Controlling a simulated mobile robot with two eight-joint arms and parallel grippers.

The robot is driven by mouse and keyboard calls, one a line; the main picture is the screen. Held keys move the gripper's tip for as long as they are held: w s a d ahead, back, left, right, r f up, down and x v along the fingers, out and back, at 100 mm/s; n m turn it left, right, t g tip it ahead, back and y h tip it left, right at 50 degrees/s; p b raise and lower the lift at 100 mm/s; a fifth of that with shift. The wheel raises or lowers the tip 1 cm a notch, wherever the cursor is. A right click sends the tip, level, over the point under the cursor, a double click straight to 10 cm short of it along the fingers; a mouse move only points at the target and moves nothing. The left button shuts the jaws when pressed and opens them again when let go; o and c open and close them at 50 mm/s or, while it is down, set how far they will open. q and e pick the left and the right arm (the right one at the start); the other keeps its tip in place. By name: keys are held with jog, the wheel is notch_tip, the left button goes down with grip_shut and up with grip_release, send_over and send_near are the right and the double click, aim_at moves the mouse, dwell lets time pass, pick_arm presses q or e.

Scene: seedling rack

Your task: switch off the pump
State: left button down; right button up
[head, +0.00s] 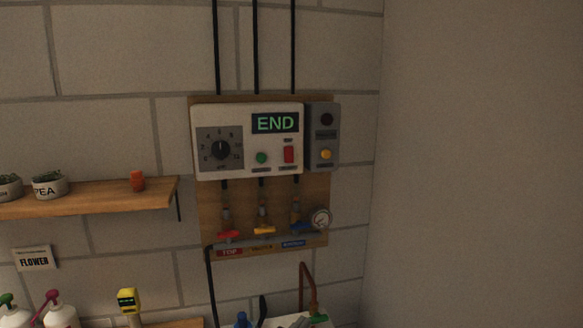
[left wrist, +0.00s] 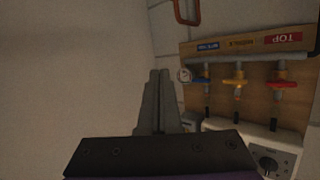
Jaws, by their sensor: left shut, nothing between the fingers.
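A white control box (head: 247,142) hangs on a wooden wall board. Its display (head: 275,123) reads END in green. It has a black dial (head: 220,150), a round green button (head: 261,158) and a red switch (head: 288,155); the small labels are unreadable. A grey box (head: 323,138) beside it has a dark round part above and an amber one below. I cannot tell which control is the pump's. In the left wrist view, my left gripper (left wrist: 160,76) is shut and empty, apart from the board, which shows upside down at right. My right gripper is not in view.
Below the boxes are red (head: 228,234), yellow (head: 264,230) and blue (head: 301,227) valve handles and a gauge (head: 321,218). A shelf (head: 88,198) with pots is at left. The right wall (head: 480,160) is bare.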

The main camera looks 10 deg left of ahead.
pick_arm(q)
jog(key=w+r+n+t+y, duration=0.3)
jog(key=w+r+n+y, duration=0.1)
jog(key=r, duration=0.7)
jog(key=w+r+n+t+y, duration=0.3)
jog(key=w+r+y, duration=0.3)
jog(key=r+y, duration=0.3)
jog(key=shift+w+a+r+n+t, duration=0.4)
jog(key=shift+r+n, duration=0.3)
jog(key=shift+r, duration=0.75)
jog(key=shift+s, duration=0.1)
jog(key=p, duration=0.2)
send_near(288, 155)
notch_tip(288, 155, up, 4)
jog(key=w, duration=0.1)
jog(key=w+a, duration=0.1)
jog(key=w+a+f, duration=0.1)
jog(key=w, duration=0.1)
jog(key=shift+w, duration=0.15)
jog(key=shift+w+a+f, duration=0.1)
jog(key=shift+w+f, duration=0.05)
jog(key=shift+w, duration=0.1)
